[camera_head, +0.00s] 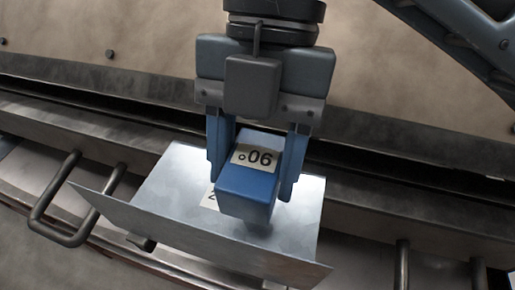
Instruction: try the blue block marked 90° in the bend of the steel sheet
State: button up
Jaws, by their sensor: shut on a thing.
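The blue block (247,187) carries a pale label that reads 90° upside down in this view. My gripper (250,180) comes down from the top and is shut on the block, one blue finger on each side. The bent steel sheet (165,188) lies below, with one flange toward the back and another rising along the front. The block is over the sheet, close to its bend. I cannot tell whether the block touches the sheet. A white label on the sheet is partly hidden behind the block.
A long dark metal machine bed (400,202) runs across the view behind and under the sheet. A bar handle (72,200) stands out at the left, and another handle (403,262) is at the lower right.

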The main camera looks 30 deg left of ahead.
aim_at(246, 216)
jog(key=shift+s+f+b, duration=0.15)
jog(key=shift+f+b, duration=0.9)
jog(key=shift+f, duration=0.2)
jog(key=shift+s+f+b, duration=0.1)
jog(key=shift+f+b, duration=0.95)
jog(key=shift+f, duration=0.2)
jog(key=shift+s+d+p, duration=0.2)
jog(key=shift+s, duration=0.45)
jog(key=shift+s+d+p, duration=0.15)
jog(key=shift+s+p, duration=0.05)
jog(key=shift+s, duration=0.4)
jog(key=shift+f, duration=0.2)
jog(key=shift+s, duration=0.2)
dwell(0.8)
